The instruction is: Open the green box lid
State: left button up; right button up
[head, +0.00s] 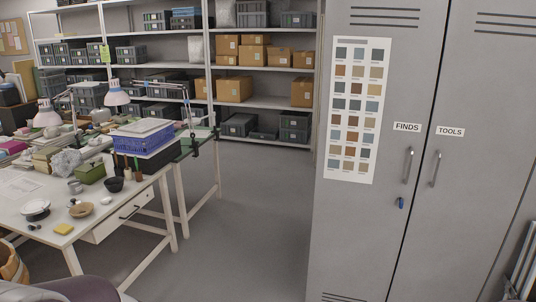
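A small green box (91,173) sits on the white worktable (150,190) at the left of the head view. It is among other items, behind a dark cup and beside a clear plastic bag. A handle or catch seems to show on top; its lid looks shut, but it is too small to be sure. Neither of my grippers is in view.
A grey cabinet (365,220) marked FINDS and TOOLS fills the right, doors shut. Shelves (262,69) stand behind. The floor (235,235) between table and cabinet is clear.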

aim_at(89, 166)
jog(key=i+l, duration=0.15)
jog(key=i, duration=0.65)
jog(key=i+l, duration=0.15)
jog(key=i, duration=0.65)
jog(key=l+z, duration=0.05)
